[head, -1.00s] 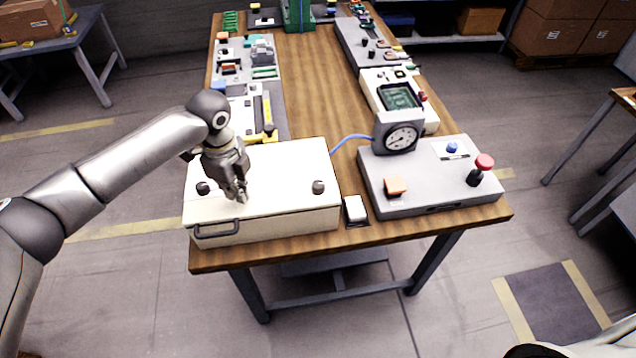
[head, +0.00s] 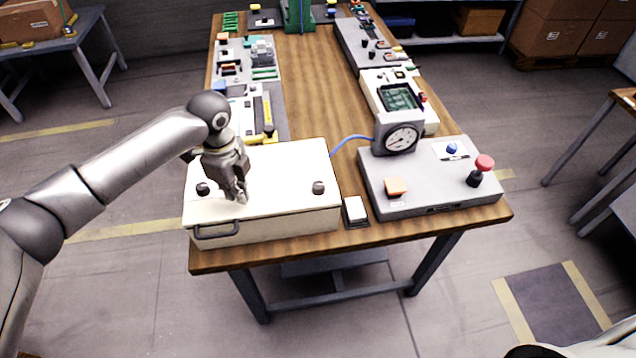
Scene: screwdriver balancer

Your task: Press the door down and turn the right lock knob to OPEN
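The door is the flat cream top (head: 285,165) of a box at the table's front left, with a dark handle (head: 216,231) on its front. The right lock knob (head: 319,187) is a dark round knob near the right side; its OPEN marking is too small to read. The left knob (head: 203,189) sits near the left side. My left gripper (head: 241,199) points down at the door between the knobs, closer to the left one. Its fingers look close together, and whether they touch the door I cannot tell.
A small white switch (head: 356,210) lies between the boxes. The wooden table's middle (head: 312,90) is clear.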

